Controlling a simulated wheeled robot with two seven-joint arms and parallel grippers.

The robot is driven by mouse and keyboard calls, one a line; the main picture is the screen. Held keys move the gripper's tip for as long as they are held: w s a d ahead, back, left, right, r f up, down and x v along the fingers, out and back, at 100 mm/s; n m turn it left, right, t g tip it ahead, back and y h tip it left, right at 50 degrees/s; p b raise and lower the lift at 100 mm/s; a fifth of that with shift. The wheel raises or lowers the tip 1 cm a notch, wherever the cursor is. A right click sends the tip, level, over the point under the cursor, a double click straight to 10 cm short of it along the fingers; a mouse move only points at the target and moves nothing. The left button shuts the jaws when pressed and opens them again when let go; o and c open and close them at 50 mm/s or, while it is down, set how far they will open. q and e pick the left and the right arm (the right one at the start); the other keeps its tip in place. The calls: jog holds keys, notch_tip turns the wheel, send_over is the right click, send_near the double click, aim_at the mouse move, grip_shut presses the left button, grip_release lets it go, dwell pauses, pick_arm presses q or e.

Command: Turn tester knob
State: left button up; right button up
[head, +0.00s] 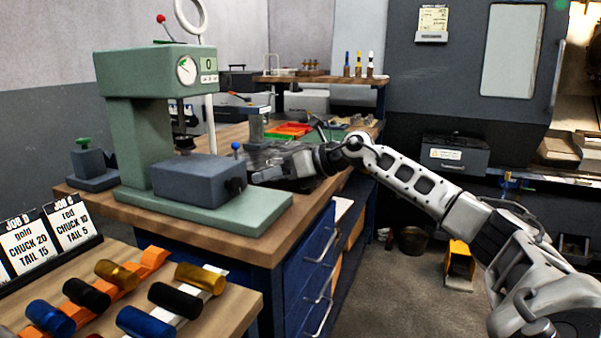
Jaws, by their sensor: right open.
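The green tester (140,120) stands on the wooden bench, with a round white dial (186,70) and a small display on its head. A grey-blue block (195,180) sits on its base. A dark knob (235,186) shows on the block's right end, and a blue-tipped lever (236,148) rises beside it. My right gripper (256,168) reaches in from the right, just right of the block and close to the knob. It is open; its fingertips are small and dark, and I cannot tell whether they touch the knob. My left gripper is out of view.
A tray with gold, black and blue cylinders (200,277) and job cards (45,240) are at the lower left. A small grey block with a green handle (92,165) stands left of the tester. Red and green bins (290,130) lie behind my gripper. A dark machine (460,90) stands behind.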

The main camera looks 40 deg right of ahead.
jog(key=b+v, duration=0.2)
jog(key=v, duration=0.5)
jog(key=shift+s+b, duration=0.2)
jog(key=shift+b, duration=0.2)
jog(key=shift+d, duration=0.1)
dwell(0.6)
